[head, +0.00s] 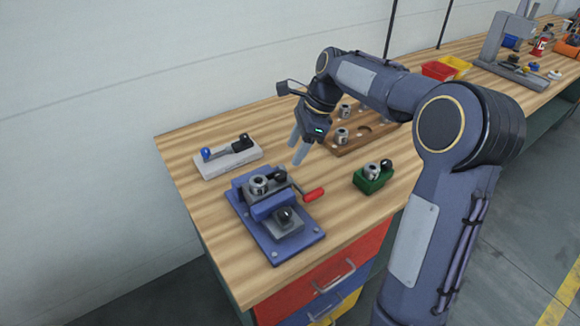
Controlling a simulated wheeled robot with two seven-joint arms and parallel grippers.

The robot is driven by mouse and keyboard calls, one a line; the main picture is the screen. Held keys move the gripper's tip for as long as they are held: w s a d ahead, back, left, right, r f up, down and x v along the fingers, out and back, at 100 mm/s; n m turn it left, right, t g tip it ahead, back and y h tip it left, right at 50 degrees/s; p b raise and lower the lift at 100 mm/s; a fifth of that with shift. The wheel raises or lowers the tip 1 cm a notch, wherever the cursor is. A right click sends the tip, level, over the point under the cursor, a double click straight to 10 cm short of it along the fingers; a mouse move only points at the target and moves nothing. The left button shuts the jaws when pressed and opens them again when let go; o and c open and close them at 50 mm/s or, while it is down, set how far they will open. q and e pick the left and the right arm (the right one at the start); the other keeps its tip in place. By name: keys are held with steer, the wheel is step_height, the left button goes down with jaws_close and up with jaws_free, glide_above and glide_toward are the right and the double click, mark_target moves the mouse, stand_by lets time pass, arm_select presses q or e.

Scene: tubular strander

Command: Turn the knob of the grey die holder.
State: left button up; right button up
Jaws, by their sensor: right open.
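The grey die holder (262,193) sits in the blue vise (248,218) near the front left of the bench, with a round metal die (258,184) on top. Its black knob (280,174) stands at the right end of the holder. My right gripper (297,148) is open and empty, pointing down a little above and behind the knob, apart from it. My left gripper is not in view.
The vise's red handle (314,194) sticks out right. A green holder (373,182) stands to its right. A pale block with blue and black knobs (228,160) lies behind left. A wooden board with metal dies (365,138) is behind my gripper.

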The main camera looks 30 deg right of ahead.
mark_target(282, 174)
steer(key=x, duration=0.7)
steer(key=shift+a+f, duration=0.15)
steer(key=shift+f, duration=0.2)
steer(key=shift+c, duration=0.4)
